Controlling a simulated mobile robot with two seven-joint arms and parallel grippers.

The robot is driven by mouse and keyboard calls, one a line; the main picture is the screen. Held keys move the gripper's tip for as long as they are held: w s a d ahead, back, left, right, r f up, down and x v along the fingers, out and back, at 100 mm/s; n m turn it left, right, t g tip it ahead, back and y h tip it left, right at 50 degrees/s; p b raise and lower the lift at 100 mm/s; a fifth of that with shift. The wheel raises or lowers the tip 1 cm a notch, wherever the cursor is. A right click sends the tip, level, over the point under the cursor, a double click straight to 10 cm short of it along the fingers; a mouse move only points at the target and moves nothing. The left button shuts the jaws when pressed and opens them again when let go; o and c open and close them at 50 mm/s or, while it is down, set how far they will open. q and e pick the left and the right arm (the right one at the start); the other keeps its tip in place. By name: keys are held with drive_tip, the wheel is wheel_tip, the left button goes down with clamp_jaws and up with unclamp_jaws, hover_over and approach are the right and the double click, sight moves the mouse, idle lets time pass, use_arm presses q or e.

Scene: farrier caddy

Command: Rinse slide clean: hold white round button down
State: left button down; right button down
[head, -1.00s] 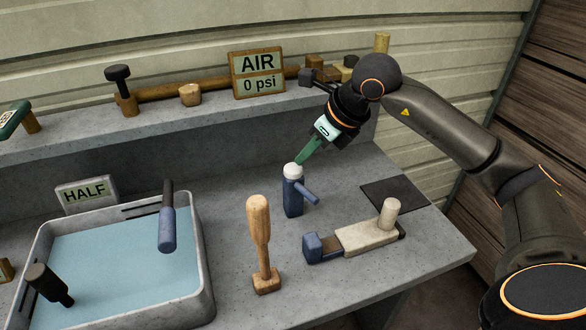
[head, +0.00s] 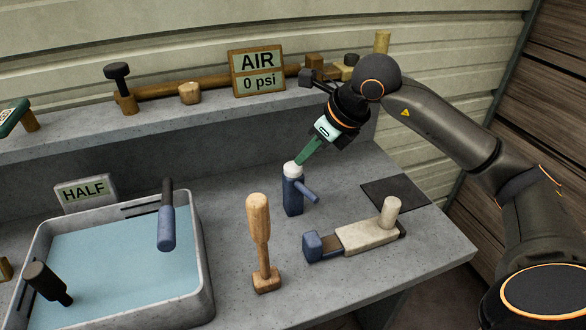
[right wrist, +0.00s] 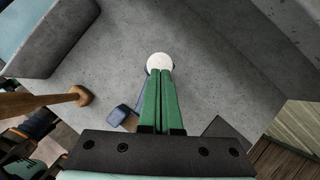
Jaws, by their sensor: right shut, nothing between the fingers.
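The white round button (head: 293,168) is the cap on top of an upright blue bottle-like body (head: 292,195) with a side spout, standing on the grey bench. My right gripper (head: 298,162) is shut and empty, its green fingertips angled down at the button's top. In the right wrist view the closed fingers (right wrist: 158,75) reach the edge of the white button (right wrist: 160,62); they seem to touch it, but how far it is pressed is hard to tell. A beige slide-like block (head: 368,236) with a blue end and upright peg lies on the bench at right.
A grey basin (head: 207,255) of blue water stands at left, with a sign reading HALF (head: 85,193) behind it. A wooden mallet (head: 260,240) stands in front of the bottle. A sign reading AIR 0 psi (head: 258,72) is on the back ledge. A dark mat (head: 395,193) lies at right.

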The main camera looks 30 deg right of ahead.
drive_tip(key=shift+f+b, duration=0.9)
drive_tip(key=shift+f, duration=0.25)
idle(0.8)
idle(0.5)
drive_tip(key=shift+r, duration=0.2)
wheel_tip(320, 180, up, 6)
drive_tip(key=p, duration=0.5)
drive_tip(key=shift+f, duration=0.15)
